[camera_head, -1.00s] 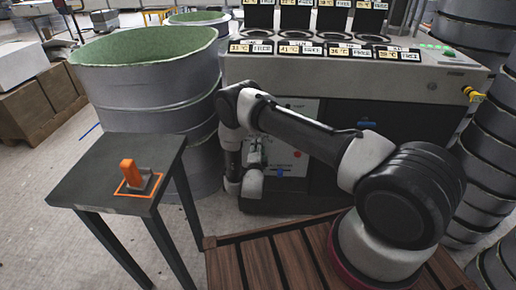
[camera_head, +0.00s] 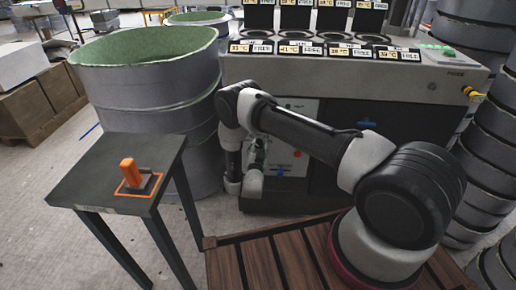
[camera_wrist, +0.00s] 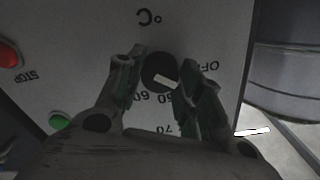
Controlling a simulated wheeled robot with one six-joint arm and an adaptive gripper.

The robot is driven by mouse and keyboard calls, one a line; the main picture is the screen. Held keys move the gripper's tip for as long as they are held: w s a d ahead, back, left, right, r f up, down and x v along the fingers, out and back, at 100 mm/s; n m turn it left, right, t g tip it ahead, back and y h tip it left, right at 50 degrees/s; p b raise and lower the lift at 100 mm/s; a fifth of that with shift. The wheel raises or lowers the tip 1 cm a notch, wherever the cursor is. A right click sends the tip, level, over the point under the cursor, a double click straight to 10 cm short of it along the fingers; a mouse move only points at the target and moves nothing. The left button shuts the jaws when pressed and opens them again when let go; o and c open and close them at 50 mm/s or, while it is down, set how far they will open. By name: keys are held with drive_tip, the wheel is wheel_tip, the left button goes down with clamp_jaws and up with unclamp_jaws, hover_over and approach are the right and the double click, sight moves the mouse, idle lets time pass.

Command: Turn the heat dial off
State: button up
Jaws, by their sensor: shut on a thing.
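The heat dial (camera_wrist: 157,67) is a round black knob with a white pointer mark, on a pale panel (camera_wrist: 85,55) in the wrist view. Its pointer mark lies toward the lower right, on the side of the OFF label. Number labels, including 60 and 70, stand below it, and a °C mark is above. My gripper (camera_wrist: 161,75) is shut on the dial, one finger on each side. In the head view my gripper (camera_head: 257,152) is at the front panel of the dark machine, and the dial is hidden there.
A red STOP button (camera_wrist: 10,54) and a green button (camera_wrist: 58,121) are left of the dial. A large grey drum (camera_head: 150,95) stands left of my arm. Stacked grey moulds (camera_head: 490,150) stand right.

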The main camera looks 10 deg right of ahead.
drive_tip(key=n, duration=0.5)
drive_tip(key=shift+f+n, duration=0.1)
drive_tip(key=shift+n, duration=0.2)
idle(0.4)
drive_tip(key=o, duration=1)
drive_tip(key=v, duration=1.2)
